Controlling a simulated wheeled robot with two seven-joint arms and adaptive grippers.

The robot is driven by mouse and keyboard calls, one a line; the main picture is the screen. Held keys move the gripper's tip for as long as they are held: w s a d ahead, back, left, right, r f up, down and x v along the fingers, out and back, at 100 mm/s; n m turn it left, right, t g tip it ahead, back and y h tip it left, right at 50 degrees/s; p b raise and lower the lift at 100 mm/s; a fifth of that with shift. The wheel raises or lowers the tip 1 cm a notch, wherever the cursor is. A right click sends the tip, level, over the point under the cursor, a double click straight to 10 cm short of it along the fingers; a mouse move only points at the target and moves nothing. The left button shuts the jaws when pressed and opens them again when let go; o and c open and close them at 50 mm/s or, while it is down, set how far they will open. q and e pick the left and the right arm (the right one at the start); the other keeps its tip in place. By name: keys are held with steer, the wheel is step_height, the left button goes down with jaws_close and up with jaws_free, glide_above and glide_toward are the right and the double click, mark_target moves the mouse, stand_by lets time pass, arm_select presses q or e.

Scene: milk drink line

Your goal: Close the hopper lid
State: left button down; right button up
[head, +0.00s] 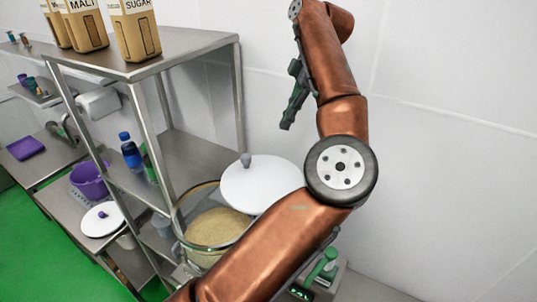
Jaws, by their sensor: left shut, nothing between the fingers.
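The hopper (182,222) is a clear round bowl holding tan grain, low in the middle of the head view. Its lid (250,190) is a white disc with a grey knob. The lid is off to the upper right of the bowl, leaving the grain exposed; my arm covers its right edge, and I cannot see what holds it. My left gripper (287,124) is shut and empty, pointing down, above the lid in the picture and in front of the white wall. My left arm crosses in front of the hopper's right side. My right gripper is not in view.
A steel shelf rack (190,50) stands left of the hopper, with malt and sugar bags (135,30) on top and a blue bottle (130,152) lower down. A machine with a green handle (322,265) is partly hidden behind my arm. The wall at right is bare.

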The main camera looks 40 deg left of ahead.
arm_select(q)
steer(key=b, duration=0.2)
glide_toward(251, 166)
steer(key=w+d+f, duration=0.2)
steer(key=shift+w+d+f, duration=0.3)
steer(key=shift+w+d, duration=0.05)
steer(key=shift+d, duration=0.05)
steer(key=shift+s+a+f, duration=0.2)
steer(key=shift+a+f, duration=0.05)
steer(key=shift+f, duration=0.4)
steer(key=shift+s+a+r+p, duration=0.15)
steer(key=shift+s+a+p, duration=0.45)
steer(key=shift+s+a, duration=0.8)
steer(key=shift+a, duration=0.1)
steer(key=shift+s+a, duration=0.1)
steer(key=shift+a, duration=0.05)
